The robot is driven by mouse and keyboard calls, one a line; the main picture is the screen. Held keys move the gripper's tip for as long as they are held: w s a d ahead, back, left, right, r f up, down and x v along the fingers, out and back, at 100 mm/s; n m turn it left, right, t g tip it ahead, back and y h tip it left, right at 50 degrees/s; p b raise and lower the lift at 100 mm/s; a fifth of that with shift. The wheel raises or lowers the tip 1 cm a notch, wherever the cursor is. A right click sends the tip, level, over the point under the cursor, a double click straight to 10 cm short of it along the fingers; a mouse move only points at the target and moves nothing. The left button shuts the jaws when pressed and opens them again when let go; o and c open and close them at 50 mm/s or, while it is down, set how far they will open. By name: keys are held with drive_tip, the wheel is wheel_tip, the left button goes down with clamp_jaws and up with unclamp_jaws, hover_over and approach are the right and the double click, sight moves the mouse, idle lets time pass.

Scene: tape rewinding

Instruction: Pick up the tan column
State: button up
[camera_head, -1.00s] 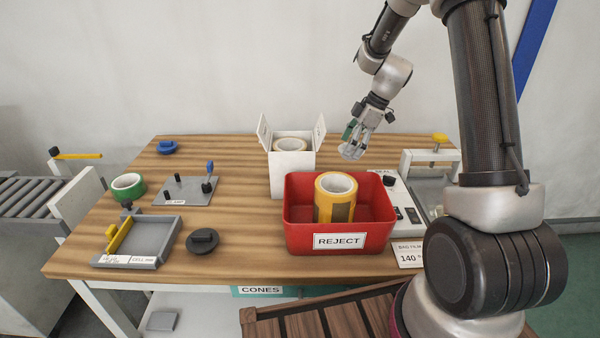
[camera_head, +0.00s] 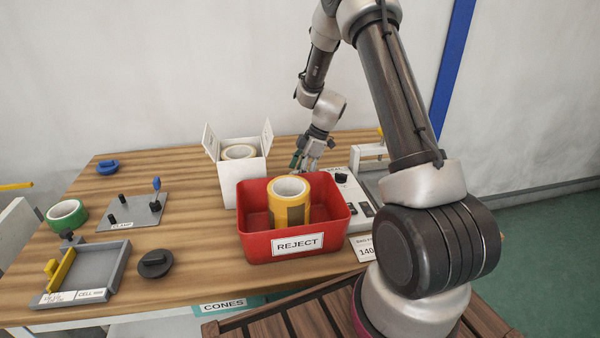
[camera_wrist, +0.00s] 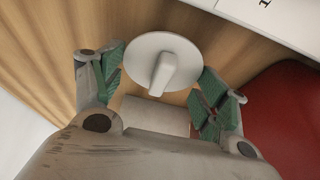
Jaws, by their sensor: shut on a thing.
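My gripper (camera_head: 304,164) is low over the table behind the red bin in the head view. In the wrist view its green-padded fingers (camera_wrist: 162,82) stand on either side of a white disc with a raised knob (camera_wrist: 165,55) and close on it. A beige block shape (camera_wrist: 155,114) shows below the disc; I cannot tell what it is. A tan roll (camera_head: 239,152) stands upright in an open white box (camera_head: 240,180), apart from my gripper. I cannot tell for sure whether it is the tan column.
The red REJECT bin (camera_head: 252,243) holds an amber roll (camera_head: 290,202). A white device with switches (camera_head: 345,185) is right of my gripper. A green roll (camera_head: 67,216), a grey plate with pegs (camera_head: 132,212), a grey tray (camera_head: 100,270) and a black knobbed disc (camera_head: 155,263) lie to the left.

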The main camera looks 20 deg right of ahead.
drive_tip(key=shift+f, duration=0.1)
drive_tip(key=o, duration=0.9)
drive_tip(key=shift+c, duration=0.2)
